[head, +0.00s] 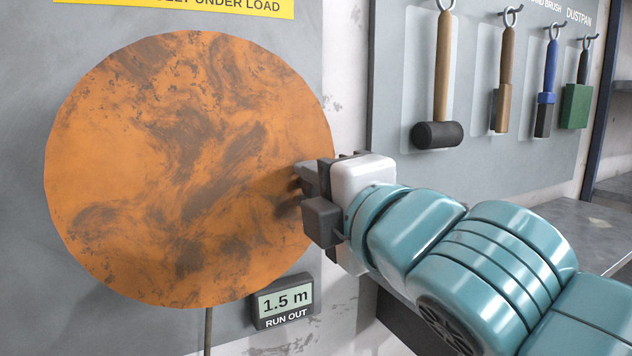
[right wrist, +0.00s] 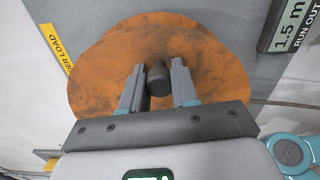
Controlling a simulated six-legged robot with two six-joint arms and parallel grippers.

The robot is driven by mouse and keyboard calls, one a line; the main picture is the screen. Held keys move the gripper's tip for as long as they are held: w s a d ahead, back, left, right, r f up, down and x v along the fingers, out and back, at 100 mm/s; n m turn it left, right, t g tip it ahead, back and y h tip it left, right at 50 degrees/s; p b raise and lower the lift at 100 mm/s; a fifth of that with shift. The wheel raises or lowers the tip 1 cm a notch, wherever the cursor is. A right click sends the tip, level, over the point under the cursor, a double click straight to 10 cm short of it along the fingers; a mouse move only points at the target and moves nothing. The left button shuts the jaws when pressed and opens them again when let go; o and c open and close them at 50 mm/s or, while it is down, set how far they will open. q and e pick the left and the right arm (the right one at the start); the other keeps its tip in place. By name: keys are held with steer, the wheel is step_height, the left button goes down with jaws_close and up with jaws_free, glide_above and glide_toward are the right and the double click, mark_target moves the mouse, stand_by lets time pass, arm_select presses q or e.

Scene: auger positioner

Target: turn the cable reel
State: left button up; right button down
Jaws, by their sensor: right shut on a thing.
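The cable reel (head: 190,165) is a large round orange disc with dark worn patches, facing me on a grey panel in the head view. It also fills the upper middle of the right wrist view (right wrist: 100,75). A dark round knob (right wrist: 158,78) stands out from its face. My right gripper (head: 308,200) is at the reel's right edge, shut on the knob. In the right wrist view its two fingers (right wrist: 158,92) lie on either side of the knob. In the head view the gripper hides the knob. My left gripper is not in view.
A display (head: 285,302) reading "1.5 m" and "RUN OUT" sits below right of the reel. A cable (head: 208,332) hangs below it. A mallet (head: 437,130) and several brushes hang on a board at right. A grey worktop (head: 590,228) lies below them.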

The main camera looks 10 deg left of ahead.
mark_target(261, 96)
steer(key=r+n+p, duration=0.4)
steer(key=p, duration=0.1)
steer(key=a+r+n+p, duration=0.1)
steer(key=r+n+p, duration=0.1)
steer(key=shift+s+n, duration=0.3)
steer(key=r+n+p, duration=0.1)
steer(key=s+a+r+n+p, duration=0.1)
steer(key=n+p, duration=0.1)
steer(key=shift+a+r, duration=0.1)
steer(key=shift+a, duration=0.05)
steer(key=shift+s+a+r+n+p, duration=0.3)
steer(key=shift+a+r+n+p, duration=0.15)
steer(key=shift+n, duration=0.35)
steer(key=shift+s+a+r+n+p, duration=0.3)
steer(key=shift+n+p, duration=0.25)
steer(key=shift+n, duration=0.25)
steer(key=c, duration=0.8)
jaws_free()
steer(key=shift+c, duration=0.2)
